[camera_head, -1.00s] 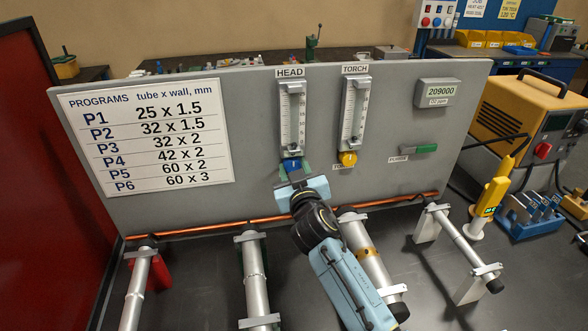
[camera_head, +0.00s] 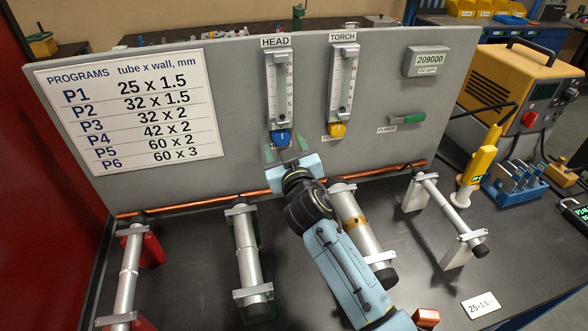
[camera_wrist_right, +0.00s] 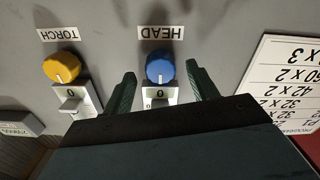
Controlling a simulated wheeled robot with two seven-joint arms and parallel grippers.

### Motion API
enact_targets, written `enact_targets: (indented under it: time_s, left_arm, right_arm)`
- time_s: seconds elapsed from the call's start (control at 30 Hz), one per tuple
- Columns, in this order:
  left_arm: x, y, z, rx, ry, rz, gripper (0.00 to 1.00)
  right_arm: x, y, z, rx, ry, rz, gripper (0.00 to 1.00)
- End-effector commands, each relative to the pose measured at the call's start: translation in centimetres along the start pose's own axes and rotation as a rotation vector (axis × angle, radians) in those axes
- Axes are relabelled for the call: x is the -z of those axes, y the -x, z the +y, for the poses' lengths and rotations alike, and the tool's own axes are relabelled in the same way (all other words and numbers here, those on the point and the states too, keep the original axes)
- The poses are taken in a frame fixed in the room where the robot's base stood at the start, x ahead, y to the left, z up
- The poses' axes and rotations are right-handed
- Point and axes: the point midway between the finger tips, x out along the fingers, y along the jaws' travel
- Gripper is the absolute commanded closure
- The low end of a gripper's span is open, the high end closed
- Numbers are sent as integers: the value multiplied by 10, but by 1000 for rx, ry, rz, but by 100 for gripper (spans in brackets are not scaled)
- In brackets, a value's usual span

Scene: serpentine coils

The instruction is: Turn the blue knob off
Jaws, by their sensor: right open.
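The blue knob (camera_head: 281,138) sits below the HEAD flow tube (camera_head: 279,90) on the grey panel. In the right wrist view, the blue knob (camera_wrist_right: 160,69) shows upside down, its white mark toward a plate with a 0 on it. My right gripper (camera_head: 285,149) is open, its green fingers apart and empty. In the head view the fingertips lie just below the knob, one on each side. In the wrist view they flank the knob with gaps; contact is not visible. My left gripper is not in view.
A yellow knob (camera_head: 337,130) sits to the right under the TORCH tube (camera_head: 343,83). A green PURGE lever (camera_head: 407,118) is further right. A copper tube (camera_head: 205,205) runs along the panel's foot. Several clamped metal tubes stand on the dark bench (camera_head: 205,290) below.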

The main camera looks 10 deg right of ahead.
Motion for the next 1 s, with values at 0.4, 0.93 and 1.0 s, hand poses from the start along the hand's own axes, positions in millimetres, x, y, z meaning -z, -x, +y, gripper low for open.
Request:
enact_targets:
  time_s: [0.4,0.93,1.0]
  left_arm:
    - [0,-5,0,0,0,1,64]
    - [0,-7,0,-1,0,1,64]
    - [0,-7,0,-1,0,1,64]
  right_arm:
    - [-2,84,0,0,-2,-2,42]
    - [0,109,0,0,1,0,42]
    - [0,109,0,0,1,0,42]
